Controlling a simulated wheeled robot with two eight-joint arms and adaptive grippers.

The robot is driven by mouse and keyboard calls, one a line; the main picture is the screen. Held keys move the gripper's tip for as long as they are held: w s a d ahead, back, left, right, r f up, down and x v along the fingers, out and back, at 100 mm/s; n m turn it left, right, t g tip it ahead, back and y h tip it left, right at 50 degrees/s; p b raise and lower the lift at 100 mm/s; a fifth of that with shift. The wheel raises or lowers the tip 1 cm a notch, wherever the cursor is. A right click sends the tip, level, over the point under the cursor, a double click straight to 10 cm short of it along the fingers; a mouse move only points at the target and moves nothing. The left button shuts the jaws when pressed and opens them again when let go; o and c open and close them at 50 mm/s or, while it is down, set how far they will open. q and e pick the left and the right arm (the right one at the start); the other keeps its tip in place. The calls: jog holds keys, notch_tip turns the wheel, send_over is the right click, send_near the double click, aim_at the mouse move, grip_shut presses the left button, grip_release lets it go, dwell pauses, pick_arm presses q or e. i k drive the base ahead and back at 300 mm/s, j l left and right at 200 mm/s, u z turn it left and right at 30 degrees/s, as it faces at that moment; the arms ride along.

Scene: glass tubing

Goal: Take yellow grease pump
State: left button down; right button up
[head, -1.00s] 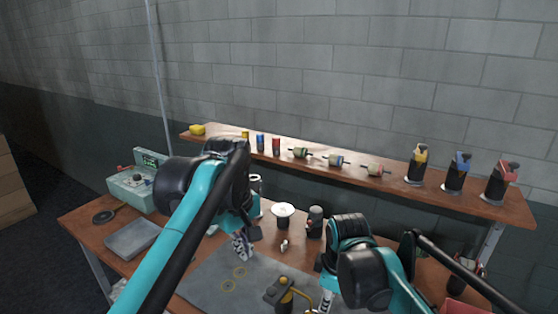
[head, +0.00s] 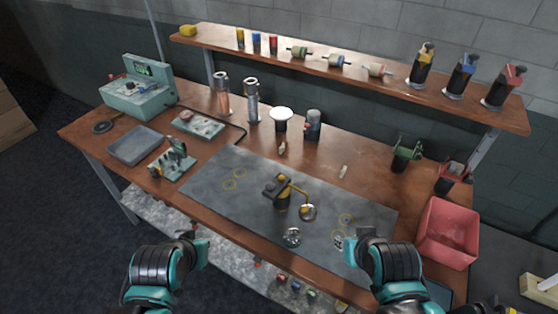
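A pump with a yellow top and dark body, seemingly the yellow grease pump (head: 424,67), stands upright on a pale round base at the right part of the raised shelf. A blue-topped pump (head: 459,78) and a red-topped pump (head: 502,88) stand to its right. My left gripper (head: 195,238) is low at the front edge of the table, left of centre, far from the pumps. My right gripper (head: 341,243) is over the front right of the grey mat, below and well apart from the shelf. Neither visibly holds anything; their finger openings are too small to tell.
The wooden shelf (head: 395,84) also carries small cylinders and spools. On the grey mat (head: 205,191) stands a dark device with a yellow curved tube (head: 281,193). A red bin (head: 448,235) is at the table's right end. Two metal canisters stand at the back.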

aim_at(280, 197)
jog(key=j+z, duration=0.1)
jog(key=z, duration=0.3)
jog(key=j+z, duration=0.1)
jog(key=z, duration=0.3)
jog(key=j+z, duration=0.15)
jog(key=z, duration=0.2)
jog(key=j+z, duration=0.2)
jog(key=j, duration=0.2)
jog(key=k+j+z, duration=0.2)
jog(key=j, duration=0.2)
jog(key=j+z, duration=0.2)
jog(key=j, duration=0.2)
jog(key=k+j+z, duration=0.25)
jog(key=j, duration=0.15)
jog(key=j+z, duration=0.2)
jog(key=j, duration=0.15)
jog(key=k+j, duration=0.1)
jog(key=j, duration=0.25)
jog(key=k+j, duration=0.15)
jog(key=j, duration=0.25)
jog(key=k+j, duration=0.1)
jog(key=j, duration=0.25)
jog(key=k+j, duration=0.15)
jog(key=j, duration=0.25)
jog(key=k+j+z, duration=0.1)
jog(key=j, duration=0.25)
